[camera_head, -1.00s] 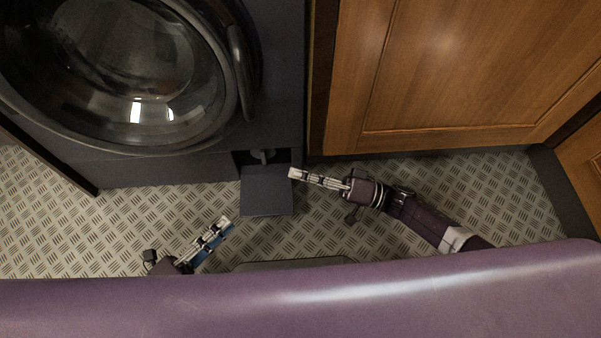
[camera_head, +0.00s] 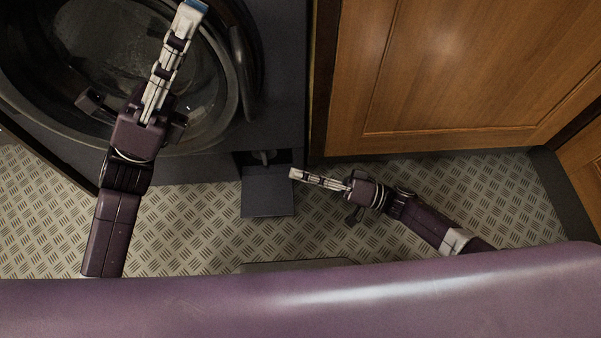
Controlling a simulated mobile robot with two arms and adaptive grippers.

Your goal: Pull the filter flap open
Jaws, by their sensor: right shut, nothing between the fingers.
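The filter flap (camera_head: 267,192) is a small dark panel at the lower right of the dark washing machine (camera_head: 281,100). It is swung down and open, lying out over the floor. The recess (camera_head: 243,159) above it is exposed, with a dark filter knob (camera_head: 262,157) inside. My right gripper (camera_head: 293,174) is shut and empty, just right of the flap's upper right edge. My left gripper (camera_head: 192,7) is raised in front of the round door (camera_head: 215,130), well above the flap; its fingers lie close together and I cannot tell whether they are shut.
Wooden cabinet doors (camera_head: 455,65) stand right of the machine. The patterned metal floor (camera_head: 190,232) is clear around the flap. The machine's round door and its handle (camera_head: 243,70) are above the recess.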

